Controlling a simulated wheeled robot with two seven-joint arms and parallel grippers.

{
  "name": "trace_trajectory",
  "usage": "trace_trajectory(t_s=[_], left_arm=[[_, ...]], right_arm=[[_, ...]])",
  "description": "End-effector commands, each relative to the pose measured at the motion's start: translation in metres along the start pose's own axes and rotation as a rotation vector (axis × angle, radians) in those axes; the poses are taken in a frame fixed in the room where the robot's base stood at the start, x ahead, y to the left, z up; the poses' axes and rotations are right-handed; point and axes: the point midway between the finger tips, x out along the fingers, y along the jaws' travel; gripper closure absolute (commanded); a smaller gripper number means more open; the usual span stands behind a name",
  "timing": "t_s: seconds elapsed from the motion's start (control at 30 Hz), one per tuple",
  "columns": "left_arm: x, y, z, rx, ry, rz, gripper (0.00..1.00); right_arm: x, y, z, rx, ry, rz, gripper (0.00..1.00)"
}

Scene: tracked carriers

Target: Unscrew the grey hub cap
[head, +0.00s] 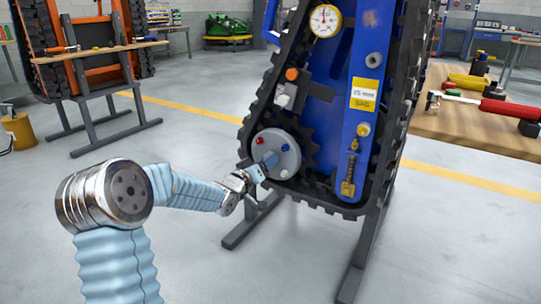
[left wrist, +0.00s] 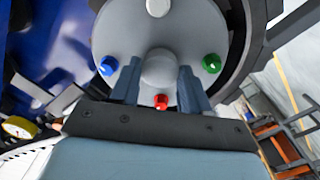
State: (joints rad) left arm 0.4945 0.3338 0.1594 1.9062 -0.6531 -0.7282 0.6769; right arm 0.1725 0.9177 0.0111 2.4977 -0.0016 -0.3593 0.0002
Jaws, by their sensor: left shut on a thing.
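The grey hub cap (left wrist: 160,68) is a rounded knob at the centre of a grey round hub plate (left wrist: 118,30). My left gripper (left wrist: 160,82) is shut on it, one blue-grey finger on each side. In the head view the hub plate (head: 294,160) sits low on the tracked carrier (head: 330,110), and my left gripper (head: 270,159) reaches its middle from the left, hiding the cap. Around the cap on the plate are a red stud (left wrist: 161,101), a blue stud (left wrist: 108,66), a green stud (left wrist: 211,63) and a pale stud (left wrist: 157,7). My right gripper is not in view.
A round gauge (head: 325,20), an orange knob (head: 292,74) and a brass fitting (head: 349,180) are on the carrier. A wooden table (head: 450,122) with tools is at the right. A second carrier (head: 100,40) stands back left. The floor at front left is clear.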

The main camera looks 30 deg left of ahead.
Motion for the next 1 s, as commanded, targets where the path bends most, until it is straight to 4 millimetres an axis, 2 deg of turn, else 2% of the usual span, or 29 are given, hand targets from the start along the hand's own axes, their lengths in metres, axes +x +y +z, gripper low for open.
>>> trace_trajectory(t_s=[0.03, 0.1, 0.2, 0.3, 0.6, 0.7, 0.8, 1.0], left_arm=[[0.000, 0.003, -0.007, -0.115, -0.004, -0.006, 0.80], [0.000, 0.003, -0.007, -0.283, -0.002, -0.006, 0.80], [0.000, 0.002, -0.005, -0.477, -0.002, -0.006, 0.80], [0.000, 0.001, -0.003, -0.583, -0.001, -0.003, 0.80], [0.000, 0.000, -0.001, -0.609, 0.000, -0.002, 0.80], [0.000, 0.002, -0.005, -0.704, -0.001, -0.003, 0.80], [0.000, 0.000, -0.001, -0.714, 0.000, -0.002, 0.80], [-0.002, 0.001, -0.002, -0.798, -0.001, -0.003, 0.80]], right_arm=[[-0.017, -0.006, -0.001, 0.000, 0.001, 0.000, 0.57], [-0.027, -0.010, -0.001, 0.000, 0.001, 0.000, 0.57], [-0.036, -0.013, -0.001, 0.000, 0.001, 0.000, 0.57], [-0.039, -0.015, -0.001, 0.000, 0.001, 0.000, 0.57], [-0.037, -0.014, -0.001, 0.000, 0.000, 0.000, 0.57], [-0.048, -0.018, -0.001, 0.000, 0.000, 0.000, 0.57], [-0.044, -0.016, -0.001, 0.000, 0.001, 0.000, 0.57], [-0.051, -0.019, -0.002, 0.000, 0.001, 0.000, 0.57]])
